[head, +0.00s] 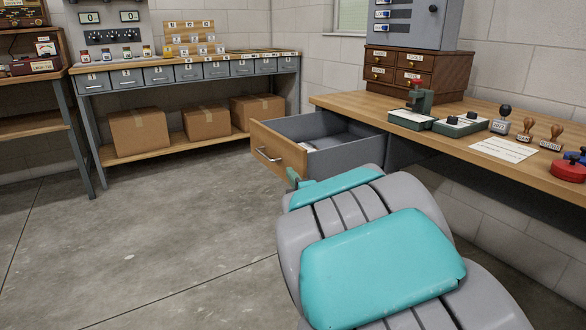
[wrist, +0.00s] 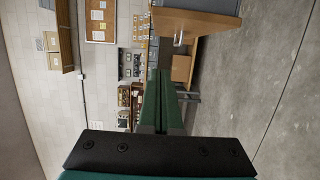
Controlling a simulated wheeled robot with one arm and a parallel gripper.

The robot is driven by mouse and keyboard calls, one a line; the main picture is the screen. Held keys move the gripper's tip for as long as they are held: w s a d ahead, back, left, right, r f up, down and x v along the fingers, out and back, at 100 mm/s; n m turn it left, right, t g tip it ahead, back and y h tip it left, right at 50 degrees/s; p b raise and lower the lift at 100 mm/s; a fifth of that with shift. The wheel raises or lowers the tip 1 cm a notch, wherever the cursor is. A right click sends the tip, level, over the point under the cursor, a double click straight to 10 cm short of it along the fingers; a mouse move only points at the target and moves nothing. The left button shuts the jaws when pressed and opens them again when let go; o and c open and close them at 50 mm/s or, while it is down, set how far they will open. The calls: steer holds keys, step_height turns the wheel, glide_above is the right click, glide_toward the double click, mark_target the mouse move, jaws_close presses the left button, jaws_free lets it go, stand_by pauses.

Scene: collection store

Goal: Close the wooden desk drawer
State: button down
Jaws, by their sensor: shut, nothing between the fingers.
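The wooden desk drawer (head: 282,151) is pulled well out from under the desk (head: 345,104) in the head view. It has a wooden front with a metal handle (head: 266,155) and grey sides, and something pale lies inside. My gripper (head: 292,178) shows only as a small green part just in front of the drawer's lower right side; my arm hides most of it. In the wrist view, which is turned on its side, the two green fingers (wrist: 165,98) are together with nothing between them. The drawer (wrist: 200,20) appears at the top there; I cannot tell whether it touches my gripper.
Stamps, an ink pad and a paper sheet (head: 503,150) lie on the desk, with a small wooden cabinet (head: 415,74) behind. A workbench (head: 190,70) with cardboard boxes (head: 206,122) below stands at the back. The concrete floor (head: 170,220) left of the drawer is clear.

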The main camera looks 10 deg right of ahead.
mark_target(295, 157)
steer(key=shift+w+d+p, duration=0.55)
steer(key=shift+w+p, duration=0.3)
steer(key=shift+w, duration=0.95)
steer(key=shift+w+d+p, duration=0.5)
steer(key=shift+w+p, duration=0.35)
steer(key=shift+w, duration=0.9)
steer(key=shift+w+d+p, duration=0.55)
steer(key=shift+w+p, duration=0.3)
steer(key=shift+w, duration=0.95)
steer(key=shift+d, duration=0.1)
